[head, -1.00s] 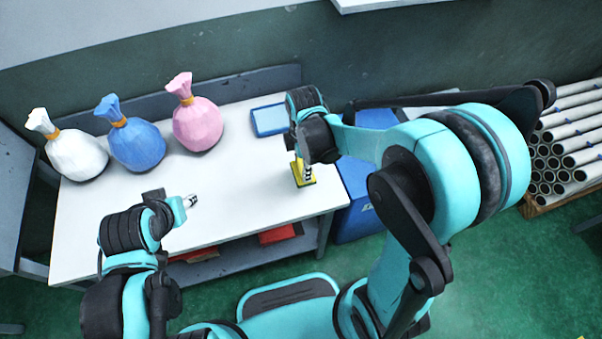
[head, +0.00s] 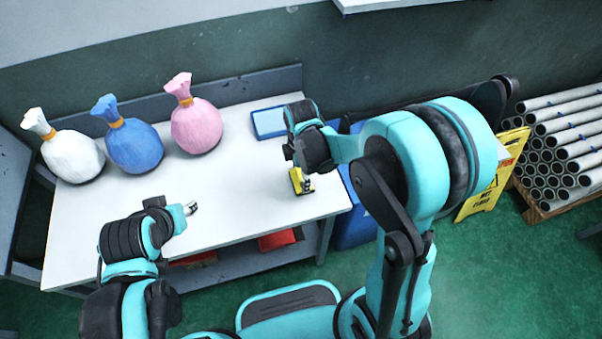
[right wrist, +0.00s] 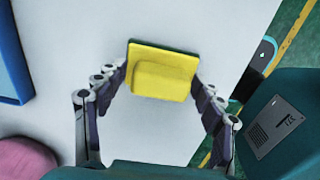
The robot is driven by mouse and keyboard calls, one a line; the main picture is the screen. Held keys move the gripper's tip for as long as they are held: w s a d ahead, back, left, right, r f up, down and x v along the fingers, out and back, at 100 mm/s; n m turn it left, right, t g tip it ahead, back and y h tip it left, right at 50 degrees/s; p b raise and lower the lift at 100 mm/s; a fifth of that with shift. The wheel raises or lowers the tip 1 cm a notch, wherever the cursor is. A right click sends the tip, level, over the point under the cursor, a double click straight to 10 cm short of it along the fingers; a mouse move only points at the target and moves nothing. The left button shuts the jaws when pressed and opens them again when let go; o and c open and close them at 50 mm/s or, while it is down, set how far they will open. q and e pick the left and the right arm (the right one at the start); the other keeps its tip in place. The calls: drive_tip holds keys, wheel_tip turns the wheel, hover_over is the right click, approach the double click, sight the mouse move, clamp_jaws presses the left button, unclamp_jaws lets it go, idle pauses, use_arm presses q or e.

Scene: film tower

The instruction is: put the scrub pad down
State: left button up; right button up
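The scrub pad (head: 296,181) is yellow with a dark green underside. In the right wrist view the pad (right wrist: 163,78) sits between the fingertips of my right gripper (right wrist: 161,80), which close on its two sides. In the head view my right gripper (head: 303,178) points down with the pad low over the right part of the white table (head: 240,190). I cannot tell whether the pad touches the table top. My left gripper (head: 191,208) is over the front of the table, away from the pad, too small to tell whether its fingers are open.
White (head: 72,157), blue (head: 135,146) and pink (head: 196,127) tied bags stand along the table's back left. A blue tray (head: 270,122) lies behind the pad. A blue bin (head: 352,220) is beside the table's right end. A yellow floor sign (head: 480,200) and stacked pipes (head: 560,150) are farther right.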

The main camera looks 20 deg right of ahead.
drive_tip(key=shift+r, duration=0.2)
wheel_tip(320, 180, up, 11)
drive_tip(key=p, duration=0.4)
drive_tip(key=s+d+r+m+t, duration=0.2)
drive_tip(key=s+m, duration=0.3)
drive_tip(key=m, duration=0.4)
drive_tip(key=s+d+r+m+t, duration=0.2)
drive_tip(key=s+r+m+t, duration=0.3)
drive_tip(key=m, duration=0.4)
drive_tip(key=shift+s+d+r+p, duration=0.2)
drive_tip(key=shift+d+p, duration=0.1)
drive_tip(key=shift+d, duration=0.1)
drive_tip(key=shift+w, duration=0.1)
